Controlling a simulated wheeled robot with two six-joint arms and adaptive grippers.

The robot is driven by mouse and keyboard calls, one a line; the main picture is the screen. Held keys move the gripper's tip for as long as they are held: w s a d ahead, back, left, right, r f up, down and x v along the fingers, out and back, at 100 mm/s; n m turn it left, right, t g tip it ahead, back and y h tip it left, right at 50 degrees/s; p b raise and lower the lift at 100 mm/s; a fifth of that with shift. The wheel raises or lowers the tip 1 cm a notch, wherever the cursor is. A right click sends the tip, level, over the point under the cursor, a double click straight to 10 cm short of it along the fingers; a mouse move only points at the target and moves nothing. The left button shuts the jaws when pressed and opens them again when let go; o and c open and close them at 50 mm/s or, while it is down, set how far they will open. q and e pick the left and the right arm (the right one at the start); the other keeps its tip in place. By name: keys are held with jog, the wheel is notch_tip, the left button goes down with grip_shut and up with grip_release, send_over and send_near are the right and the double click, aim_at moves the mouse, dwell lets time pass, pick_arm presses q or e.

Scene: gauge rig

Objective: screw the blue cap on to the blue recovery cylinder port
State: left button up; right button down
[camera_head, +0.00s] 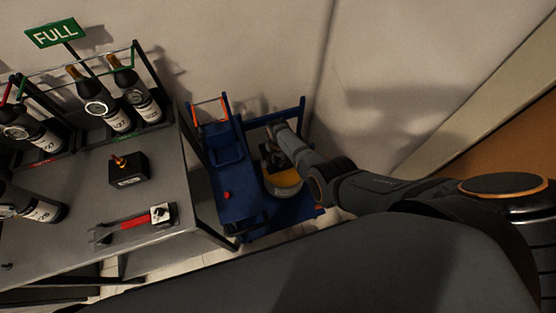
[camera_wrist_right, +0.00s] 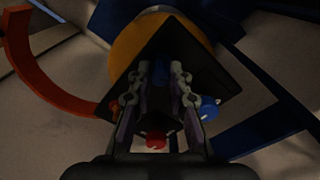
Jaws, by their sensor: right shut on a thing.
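The recovery cylinder (camera_head: 284,188), grey with a yellow top, stands on the blue cart at the right of the bench. It shows in the right wrist view as a yellow round top (camera_wrist_right: 128,48) behind a dark plate. My right gripper (camera_head: 268,150) reaches down over it; in the right wrist view its fingers (camera_wrist_right: 160,78) are closed on a small dark-blue thing (camera_wrist_right: 160,73), which looks like the blue cap. The fingers hide most of it and the port, so I cannot tell whether they touch. My left gripper is not in view.
The blue cart (camera_head: 226,155) carries a small red knob (camera_head: 227,195). The grey bench (camera_head: 85,190) holds a red-handled tool (camera_head: 132,223) and a black block (camera_head: 128,170).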

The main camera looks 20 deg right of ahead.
jog(key=shift+a+m, duration=0.1)
jog(key=shift+m, duration=0.9)
jog(key=shift+m, duration=0.7)
jog(key=m, duration=0.3)
jog(key=shift+m, duration=0.4)
jog(key=shift+m, duration=0.4)
jog(key=m, duration=0.4)
jog(key=shift+w+a+r, duration=0.1)
jog(key=shift+m, duration=0.4)
